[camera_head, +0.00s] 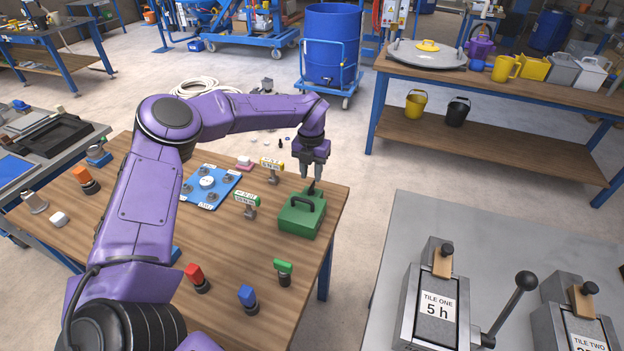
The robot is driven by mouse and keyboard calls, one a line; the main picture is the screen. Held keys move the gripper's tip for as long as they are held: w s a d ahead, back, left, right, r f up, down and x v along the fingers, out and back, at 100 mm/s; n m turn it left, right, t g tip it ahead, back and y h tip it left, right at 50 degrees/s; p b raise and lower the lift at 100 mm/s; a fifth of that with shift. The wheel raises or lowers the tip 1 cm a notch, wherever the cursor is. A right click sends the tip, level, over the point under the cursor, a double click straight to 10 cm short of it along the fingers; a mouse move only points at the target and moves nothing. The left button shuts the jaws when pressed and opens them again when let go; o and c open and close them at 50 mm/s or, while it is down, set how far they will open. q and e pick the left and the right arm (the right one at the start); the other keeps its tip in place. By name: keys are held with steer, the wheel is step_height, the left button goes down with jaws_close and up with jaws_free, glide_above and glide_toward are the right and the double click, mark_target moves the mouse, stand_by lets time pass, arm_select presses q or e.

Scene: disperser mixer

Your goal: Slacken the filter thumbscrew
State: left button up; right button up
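The filter thumbscrew is not clearly identifiable. A green box (302,215) with a black carry handle sits at the right end of the wooden table. A small dark upright part (311,188) stands at the box's far edge; it may be the thumbscrew, but it is too small to be sure. My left gripper (311,178) points down just above this part, its fingers apart with a gap between them. I cannot tell whether the fingertips touch it. My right gripper is not in view.
The wooden table (225,270) also holds a blue plate (209,181) with knobs, labelled green and yellow handles, and red, blue and green knobs. A grey bench (385,300) with two tile fixtures stands at lower right. Open floor lies beyond the table.

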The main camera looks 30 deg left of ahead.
mark_target(312, 185)
arm_select(q)
step_height(312, 185, down, 4)
steer(key=shift+f+p, duration=0.1)
steer(key=shift+p, duration=0.25)
jaws_close()
